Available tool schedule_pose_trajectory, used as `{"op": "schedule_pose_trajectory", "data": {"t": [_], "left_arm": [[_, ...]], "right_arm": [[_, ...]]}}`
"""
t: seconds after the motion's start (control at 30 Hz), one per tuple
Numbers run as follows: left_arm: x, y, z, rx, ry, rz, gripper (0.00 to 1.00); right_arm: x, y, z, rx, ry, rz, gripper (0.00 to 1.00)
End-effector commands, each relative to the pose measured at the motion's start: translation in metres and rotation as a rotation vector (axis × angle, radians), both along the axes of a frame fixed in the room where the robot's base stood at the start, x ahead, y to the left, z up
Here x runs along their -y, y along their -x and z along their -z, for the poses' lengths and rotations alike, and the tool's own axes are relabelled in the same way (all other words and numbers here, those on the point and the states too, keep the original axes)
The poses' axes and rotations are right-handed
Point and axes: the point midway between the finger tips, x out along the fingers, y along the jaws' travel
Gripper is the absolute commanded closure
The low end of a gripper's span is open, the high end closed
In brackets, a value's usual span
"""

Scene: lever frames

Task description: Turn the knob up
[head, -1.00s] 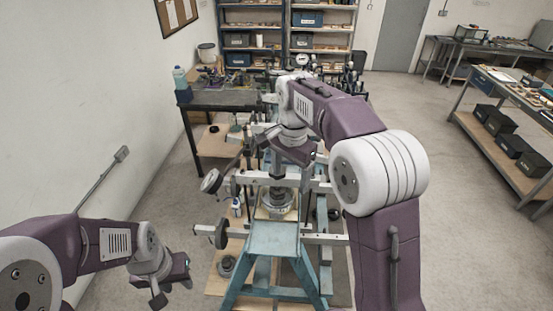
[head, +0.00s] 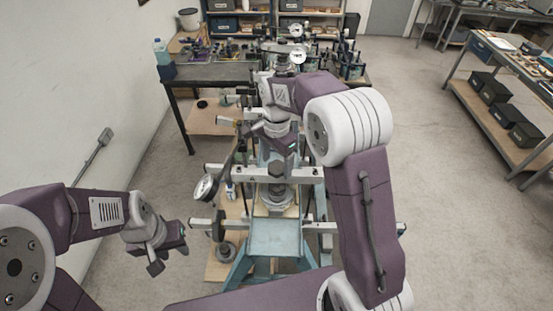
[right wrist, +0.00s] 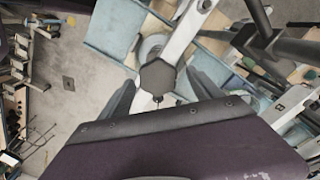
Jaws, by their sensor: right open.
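The dark six-sided knob (right wrist: 158,77) sits on a pale metal bar in the right wrist view. In the head view the knob (head: 276,168) shows on the crossbar of the blue frame (head: 275,237), just below my right gripper (head: 280,150). In the wrist view my right gripper (right wrist: 160,98) is open, with one dark finger on either side of the knob. Whether the fingers touch it I cannot tell. My left gripper (head: 170,258) hangs at the lower left in the head view, its fingers apart and empty.
A dark workbench (head: 215,74) with tools and a bottle is behind. A wall is at left. Open floor (head: 430,200) lies to the right, before a side bench.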

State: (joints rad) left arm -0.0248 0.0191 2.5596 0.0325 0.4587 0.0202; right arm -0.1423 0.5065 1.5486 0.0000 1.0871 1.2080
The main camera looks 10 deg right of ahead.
Motion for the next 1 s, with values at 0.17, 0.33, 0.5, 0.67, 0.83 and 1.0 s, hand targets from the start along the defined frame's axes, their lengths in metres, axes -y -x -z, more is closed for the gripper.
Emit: {"op": "schedule_pose_trajectory", "data": {"t": [0.17, 0.33, 0.5, 0.67, 0.83, 1.0], "left_arm": [[-0.0001, 0.0001, -0.0026, 0.0, 0.0, 0.0, 0.64], [0.0, 0.0002, -0.0022, -0.001, 0.0, 0.0, 0.64], [0.0, 0.0003, -0.0022, -0.001, 0.0, 0.0, 0.64], [0.0, 0.0001, -0.0021, 0.0, 0.0, 0.0, 0.64], [0.0, 0.0002, -0.0019, 0.0, 0.0, 0.0, 0.64], [0.0, 0.0002, -0.0019, 0.0, 0.0, 0.0, 0.64]], "right_arm": [[0.0, 0.0003, 0.0068, 0.001, 0.0, 0.0, 0.26], [0.0, 0.0002, 0.0068, 0.001, 0.0, 0.0, 0.32], [0.0004, 0.0011, 0.0069, -0.002, 0.0, 0.0, 0.79], [0.0004, 0.0008, 0.0076, -0.002, 0.001, 0.0, 0.89], [0.0005, 0.0009, 0.0079, -0.002, 0.001, 0.0, 0.89], [0.0008, 0.0009, 0.008, -0.003, 0.001, -0.005, 0.89]]}}
